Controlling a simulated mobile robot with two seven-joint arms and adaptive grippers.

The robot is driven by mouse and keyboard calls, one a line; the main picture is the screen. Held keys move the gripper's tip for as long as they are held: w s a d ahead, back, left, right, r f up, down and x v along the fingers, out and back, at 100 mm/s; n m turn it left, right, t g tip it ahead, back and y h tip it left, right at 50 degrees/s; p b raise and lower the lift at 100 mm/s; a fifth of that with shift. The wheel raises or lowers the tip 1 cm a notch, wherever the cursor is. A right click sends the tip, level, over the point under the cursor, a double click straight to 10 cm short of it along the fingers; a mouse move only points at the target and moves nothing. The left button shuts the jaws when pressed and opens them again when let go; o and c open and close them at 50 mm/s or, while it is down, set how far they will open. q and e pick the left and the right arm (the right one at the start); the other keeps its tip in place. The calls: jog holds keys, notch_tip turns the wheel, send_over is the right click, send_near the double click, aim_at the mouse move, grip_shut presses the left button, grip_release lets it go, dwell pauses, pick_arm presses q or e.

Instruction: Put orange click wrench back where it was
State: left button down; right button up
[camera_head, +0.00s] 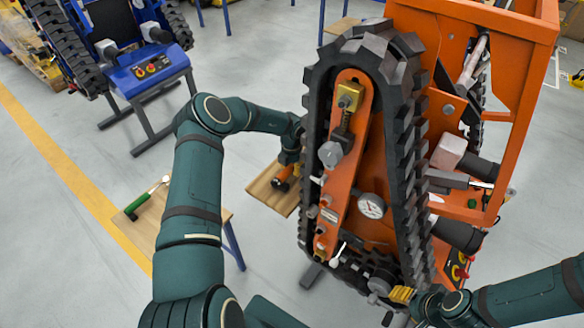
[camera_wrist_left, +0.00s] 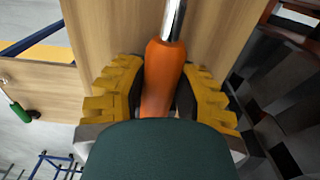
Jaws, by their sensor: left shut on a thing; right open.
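The orange click wrench (camera_wrist_left: 163,75) has an orange handle and a chrome shaft. In the left wrist view it lies between the yellow fingers of my left gripper (camera_wrist_left: 162,92), which is shut on the handle. The shaft points away over a light wooden board (camera_wrist_left: 110,22). In the head view the wrench's orange end (camera_head: 283,177) shows just below my left gripper (camera_head: 289,158), over the wooden board (camera_head: 262,193) beside the track. I cannot tell whether the wrench touches the board. My right gripper (camera_head: 401,294) is open near the carrier's lower end.
The orange tracked carrier (camera_head: 345,190), with black track, gauge and knobs, stands close to both grippers. A hammer with a green handle (camera_head: 137,203) lies on a wooden table at left. A blue carrier (camera_head: 150,70) stands behind. The grey floor between is clear.

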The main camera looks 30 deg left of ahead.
pick_arm(q)
jog(key=c, duration=0.7)
grip_release()
jog(key=shift+c, duration=0.2)
notch_tip(320, 180, up, 12)
jog(key=shift+p, duration=0.4)
jog(key=shift+s+r, duration=0.1)
